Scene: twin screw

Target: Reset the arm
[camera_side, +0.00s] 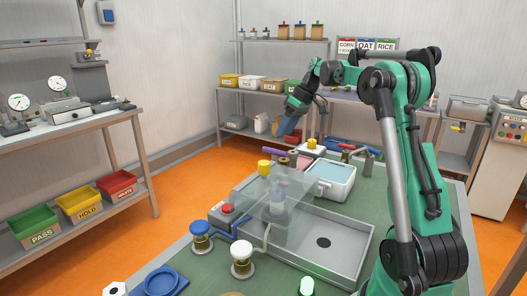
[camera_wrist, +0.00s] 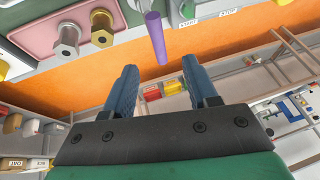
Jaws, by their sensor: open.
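My gripper (camera_side: 286,126) is up above the far part of the green bench (camera_side: 395,185), its blue fingers pointing down. In the wrist view my gripper (camera_wrist: 160,66) has its two blue fingers apart, with nothing between them. A purple rod (camera_wrist: 155,38) shows beyond the fingertips in that view, apart from them. Two hex-shaped metal pieces, one grey (camera_wrist: 67,36) and one brass (camera_wrist: 102,24), lie to its left on a pink surface. My arm is bent over the bench from the right.
The bench holds a grey tray (camera_side: 350,262), a water basin (camera_side: 333,178), a clear box (camera_side: 290,185), a red button (camera_side: 227,208) and blue-capped (camera_side: 200,228) and white-capped (camera_side: 241,247) fittings. Shelves with bins stand behind; a gauge table (camera_side: 75,125) is at left. Air around my gripper looks clear.

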